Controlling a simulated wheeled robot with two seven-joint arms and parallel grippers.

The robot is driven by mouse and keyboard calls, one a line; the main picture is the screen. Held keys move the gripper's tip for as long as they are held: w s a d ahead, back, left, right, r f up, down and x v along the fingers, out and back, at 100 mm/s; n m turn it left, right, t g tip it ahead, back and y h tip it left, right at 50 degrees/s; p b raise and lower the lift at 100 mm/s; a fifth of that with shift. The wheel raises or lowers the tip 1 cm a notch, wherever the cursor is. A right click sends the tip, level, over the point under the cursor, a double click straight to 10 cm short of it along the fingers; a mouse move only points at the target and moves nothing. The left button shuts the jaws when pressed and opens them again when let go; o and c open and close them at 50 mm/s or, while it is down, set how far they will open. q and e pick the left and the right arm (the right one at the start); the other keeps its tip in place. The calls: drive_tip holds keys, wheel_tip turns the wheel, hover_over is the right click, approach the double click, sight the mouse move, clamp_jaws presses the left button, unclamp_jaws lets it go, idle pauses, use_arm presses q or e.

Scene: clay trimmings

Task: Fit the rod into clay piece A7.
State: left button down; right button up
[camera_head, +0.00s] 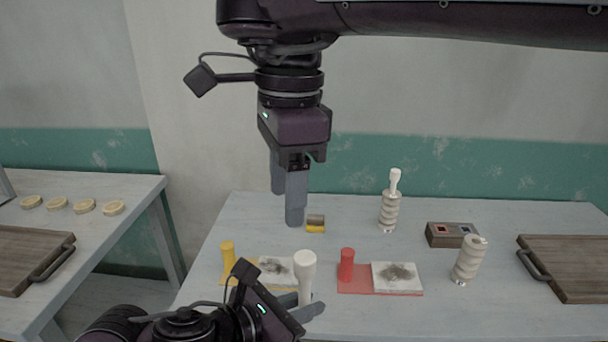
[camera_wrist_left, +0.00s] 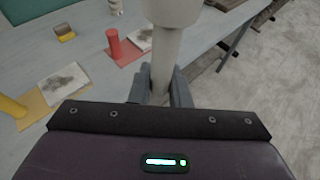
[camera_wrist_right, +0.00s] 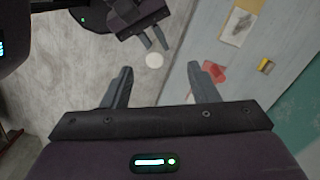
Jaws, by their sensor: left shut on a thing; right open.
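A white rod (camera_head: 305,268) with a wider round head stands upright in my left gripper (camera_head: 303,305), whose fingers are shut on its shaft. It also shows in the left wrist view (camera_wrist_left: 166,55), and its head shows from above in the right wrist view (camera_wrist_right: 154,60). A beige ridged clay piece (camera_head: 469,261) stands at the right of the table, slightly tilted. A second ridged clay piece (camera_head: 388,213) stands farther back with a white knobbed rod (camera_head: 394,181) in its top. I cannot read which is A7. My right gripper (camera_head: 286,207) is open and empty, pointing down above the table's left part.
A yellow mat (camera_head: 230,292) and a red mat (camera_head: 357,286) each carry a cylinder and a smudged white tile. A small yellow-brown block (camera_head: 316,224), a brown box (camera_head: 452,235) and a wooden tray (camera_head: 575,265) share the table. Another table (camera_head: 110,240) stands left.

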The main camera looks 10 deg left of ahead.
sight(301, 253)
drive_tip(key=shift+h, duration=0.3)
drive_tip(key=f, duration=0.3)
drive_tip(key=d+f, duration=0.1)
drive_tip(key=f, duration=0.7)
drive_tip(key=shift+w+d, duration=0.25)
drive_tip(key=shift+d, duration=0.05)
drive_tip(key=shift+c, duration=0.3)
drive_tip(key=c, duration=0.9)
use_arm(q)
drive_tip(key=c, duration=1.4)
unclamp_jaws()
drive_tip(key=shift+c, duration=0.2)
use_arm(e)
drive_tip(key=shift+c, duration=0.9)
use_arm(q)
drive_tip(key=shift+o, duration=0.8)
